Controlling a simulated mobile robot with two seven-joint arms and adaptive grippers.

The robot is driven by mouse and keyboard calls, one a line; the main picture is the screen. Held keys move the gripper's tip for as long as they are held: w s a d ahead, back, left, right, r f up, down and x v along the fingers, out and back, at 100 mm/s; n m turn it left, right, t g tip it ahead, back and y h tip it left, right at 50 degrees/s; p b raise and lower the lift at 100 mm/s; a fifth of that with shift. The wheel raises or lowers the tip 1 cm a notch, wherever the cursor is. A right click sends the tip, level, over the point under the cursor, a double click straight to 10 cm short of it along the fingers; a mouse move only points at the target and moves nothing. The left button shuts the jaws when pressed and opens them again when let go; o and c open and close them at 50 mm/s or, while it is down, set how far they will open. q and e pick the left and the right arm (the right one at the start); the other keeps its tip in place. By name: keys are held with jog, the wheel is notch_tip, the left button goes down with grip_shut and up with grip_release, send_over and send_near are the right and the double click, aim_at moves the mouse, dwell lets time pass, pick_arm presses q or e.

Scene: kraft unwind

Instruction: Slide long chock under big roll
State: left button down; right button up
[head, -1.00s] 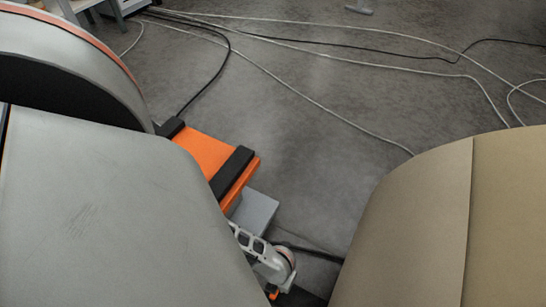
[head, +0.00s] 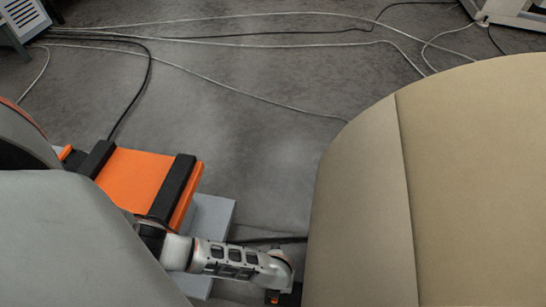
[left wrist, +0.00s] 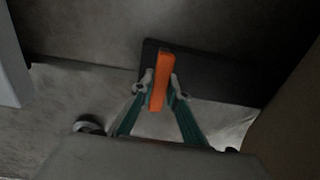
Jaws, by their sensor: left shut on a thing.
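The big kraft roll (head: 455,180) is the tan curved mass filling the right of the head view. Its brown side also shows at the right edge of the left wrist view (left wrist: 295,115). The long chock (left wrist: 215,88) is a dark, flat bar with an upright orange grip, low near the floor. My left gripper (left wrist: 160,88) is shut on the orange grip, one finger on each side. In the head view, my left gripper (head: 273,296) is at the bottom, just left of the roll, mostly cut off. I cannot tell whether the chock touches the roll. My right gripper is not in view.
An orange platform with black strips (head: 140,180) stands left of the roll, beside a grey block (head: 212,215). Cables (head: 250,95) cross the floor behind. A grey slotted cabinet (head: 22,18) is at the back left.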

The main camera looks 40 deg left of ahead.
pick_arm(q)
jog(key=shift+w+d, duration=0.75)
jog(key=shift+d, duration=0.35)
dwell(0.3)
jog(key=shift+d, duration=0.15)
jog(key=c, duration=1.9)
grip_release()
jog(key=shift+w, duration=0.1)
jog(key=shift+f, duration=0.1)
notch_tip(320, 180, up, 8)
